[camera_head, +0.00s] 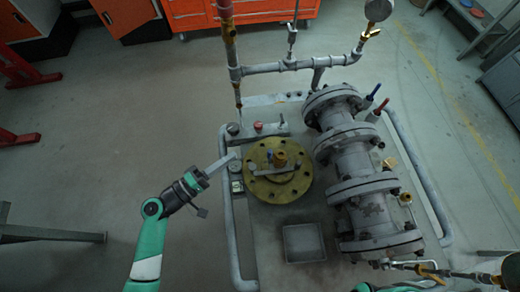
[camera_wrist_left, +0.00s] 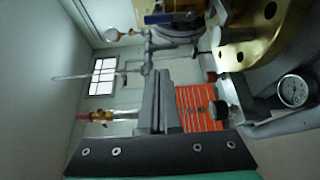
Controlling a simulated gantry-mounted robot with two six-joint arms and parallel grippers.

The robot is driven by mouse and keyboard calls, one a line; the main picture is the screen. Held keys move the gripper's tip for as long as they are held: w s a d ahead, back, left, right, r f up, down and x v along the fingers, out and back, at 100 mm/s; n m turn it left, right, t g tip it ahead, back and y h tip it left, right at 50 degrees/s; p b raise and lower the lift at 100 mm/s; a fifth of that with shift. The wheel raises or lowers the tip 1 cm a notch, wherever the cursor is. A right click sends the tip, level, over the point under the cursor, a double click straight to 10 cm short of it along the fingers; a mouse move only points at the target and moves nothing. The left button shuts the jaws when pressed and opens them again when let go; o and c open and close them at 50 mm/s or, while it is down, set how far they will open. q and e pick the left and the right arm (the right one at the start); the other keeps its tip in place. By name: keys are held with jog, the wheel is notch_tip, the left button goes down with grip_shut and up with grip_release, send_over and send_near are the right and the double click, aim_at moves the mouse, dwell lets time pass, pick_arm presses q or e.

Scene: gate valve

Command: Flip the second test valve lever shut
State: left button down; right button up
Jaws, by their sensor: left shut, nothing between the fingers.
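A blue lever (camera_head: 373,92) and a red lever (camera_head: 381,106) stick out at the right of the large grey flanged valve body (camera_head: 365,185). A small blue handle (camera_head: 270,154) sits on the round brass flange. A blue lever (camera_wrist_left: 172,18) also shows at the top of the left wrist view. I cannot tell which one is the second test valve lever. My left gripper (camera_head: 226,161) is shut and empty, beside the brass flange on its left, near the gauges. Its closed fingers (camera_wrist_left: 158,85) show in the left wrist view. My right gripper is not visible.
The brass flange (camera_head: 293,190) and a small gauge (camera_head: 236,167) lie close to the left gripper. A grey frame rail (camera_head: 230,235) runs along the skid's left edge. Upright piping (camera_head: 231,55) rises behind. The floor at the left is open; orange cabinets (camera_head: 270,10) stand at the back.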

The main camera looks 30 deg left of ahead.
aim_at(269, 157)
pick_arm(q)
jog(key=x, duration=1.1)
jog(key=s+d, duration=0.2)
jog(key=s, duration=0.1)
jog(key=shift+s+d+p, duration=0.2)
jog(key=shift+d+p, duration=0.1)
jog(key=shift+d, duration=0.1)
jog(key=shift+f, duration=0.1)
